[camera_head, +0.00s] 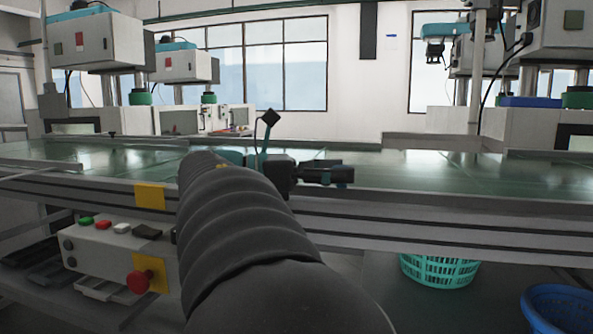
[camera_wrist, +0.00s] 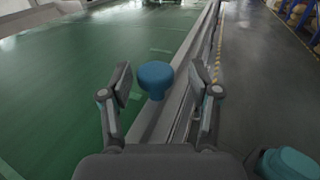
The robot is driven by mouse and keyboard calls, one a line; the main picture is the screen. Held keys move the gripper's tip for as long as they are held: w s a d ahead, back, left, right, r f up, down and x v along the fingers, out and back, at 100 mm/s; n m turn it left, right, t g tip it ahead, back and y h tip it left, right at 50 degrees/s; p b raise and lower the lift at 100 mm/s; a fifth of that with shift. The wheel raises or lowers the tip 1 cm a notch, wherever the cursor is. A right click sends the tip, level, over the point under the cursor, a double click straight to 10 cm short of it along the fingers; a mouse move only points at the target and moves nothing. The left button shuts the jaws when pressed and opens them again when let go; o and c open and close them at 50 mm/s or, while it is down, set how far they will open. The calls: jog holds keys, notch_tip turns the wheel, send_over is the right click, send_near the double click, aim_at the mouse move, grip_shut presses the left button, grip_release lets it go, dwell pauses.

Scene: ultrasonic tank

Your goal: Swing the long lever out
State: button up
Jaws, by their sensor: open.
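In the wrist view, a round teal-blue knob (camera_wrist: 155,80) shows between the two spread fingers of my gripper (camera_wrist: 161,77), nearer the left one. It lies over the metal edge of the green conveyor. The fingers are open, and I see no clear contact with the knob. I cannot tell whether the knob is the end of the long lever, as no lever shaft shows below it. In the head view, my gripper (camera_head: 327,174) is at the conveyor's near edge, pointing right, and my dark arm hides much of the middle.
The green conveyor (camera_head: 450,175) runs across, with a metal rail (camera_head: 450,232) along its near side. A control box (camera_head: 110,245) with a red knob (camera_head: 140,282) is below left. A teal basket (camera_head: 440,270) and a blue tub (camera_head: 555,308) stand low right. Machines stand behind.

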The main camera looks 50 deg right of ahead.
jog(key=v, duration=0.6)
jog(key=shift+a, duration=0.15)
dwell(0.4)
jog(key=w+a+f+m+t+y+p, duration=0.1)
jog(key=a+f+t+y, duration=0.3)
jog(key=a+f+t, duration=0.4)
jog(key=w+a+f+m+t+y+p, duration=0.2)
jog(key=a+f+m+t+y, duration=0.1)
jog(key=a+f+t, duration=0.6)
jog(key=a+f+y, duration=0.1)
jog(key=a+f, duration=0.3)
jog(key=a, duration=0.1)
jog(key=shift+f+p, duration=0.4)
jog(key=a+f+m+y, duration=0.1)
jog(key=a+f, duration=0.1)
jog(key=a+f+m+t+y, duration=0.1)
jog(key=a+f+m, duration=0.1)
jog(key=a, duration=0.1)
jog(key=s+a+f+m+y, duration=0.1)
jog(key=a+f+y, duration=0.1)
jog(key=a, duration=0.1)
jog(key=shift+a+m+t, duration=0.25)
jog(key=shift+m+t, duration=0.05)
jog(key=shift+t, duration=0.1)
jog(key=shift+c, duration=0.3)
